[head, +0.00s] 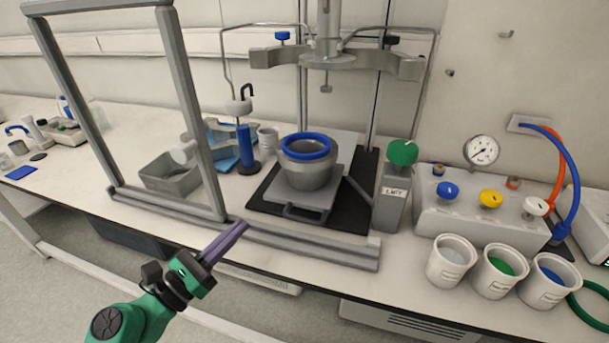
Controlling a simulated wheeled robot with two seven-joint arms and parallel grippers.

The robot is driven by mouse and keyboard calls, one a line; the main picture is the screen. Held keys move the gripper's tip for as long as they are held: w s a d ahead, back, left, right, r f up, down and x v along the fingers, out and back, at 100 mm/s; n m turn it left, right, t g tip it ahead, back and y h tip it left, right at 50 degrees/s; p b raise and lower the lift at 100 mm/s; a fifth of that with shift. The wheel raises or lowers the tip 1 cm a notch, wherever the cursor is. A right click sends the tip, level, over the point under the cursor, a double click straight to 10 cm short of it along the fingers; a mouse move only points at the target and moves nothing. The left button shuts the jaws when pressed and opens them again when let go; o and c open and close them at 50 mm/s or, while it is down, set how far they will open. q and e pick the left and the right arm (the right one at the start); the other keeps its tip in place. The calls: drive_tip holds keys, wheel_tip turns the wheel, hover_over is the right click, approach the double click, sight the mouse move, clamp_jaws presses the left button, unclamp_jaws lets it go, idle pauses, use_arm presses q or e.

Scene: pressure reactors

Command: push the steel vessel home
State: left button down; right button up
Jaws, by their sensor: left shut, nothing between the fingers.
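The steel vessel (307,170) is a round grey pot with a blue ring (305,146) on its rim. It sits upright on a grey sliding plate (335,192) with a front handle (304,214), on a black base. The reactor head (335,60) with its clamp arms hangs above and slightly behind it, apart from the vessel. My left gripper (243,228) is shut and empty, with purple fingers, in front of the bench frame, lower left of the plate and touching nothing that I can make out. My right gripper is out of view.
A grey frame (190,110) with a low front rail (300,246) stands between my gripper and the vessel. A green-knobbed post (396,190) stands right of the plate. Several white cups (451,262) and a valve panel (480,215) are at the right. A metal tray (170,178) is at the left.

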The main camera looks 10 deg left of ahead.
use_arm(q)
drive_tip(key=shift+w+d+r, duration=0.15)
drive_tip(key=b, duration=0.1)
drive_tip(key=p, duration=0.5)
approach(289, 175)
drive_tip(key=x, duration=0.6)
drive_tip(key=shift+r, duration=0.1)
drive_tip(key=shift+w+d, duration=0.15)
drive_tip(key=shift+w, duration=0.25)
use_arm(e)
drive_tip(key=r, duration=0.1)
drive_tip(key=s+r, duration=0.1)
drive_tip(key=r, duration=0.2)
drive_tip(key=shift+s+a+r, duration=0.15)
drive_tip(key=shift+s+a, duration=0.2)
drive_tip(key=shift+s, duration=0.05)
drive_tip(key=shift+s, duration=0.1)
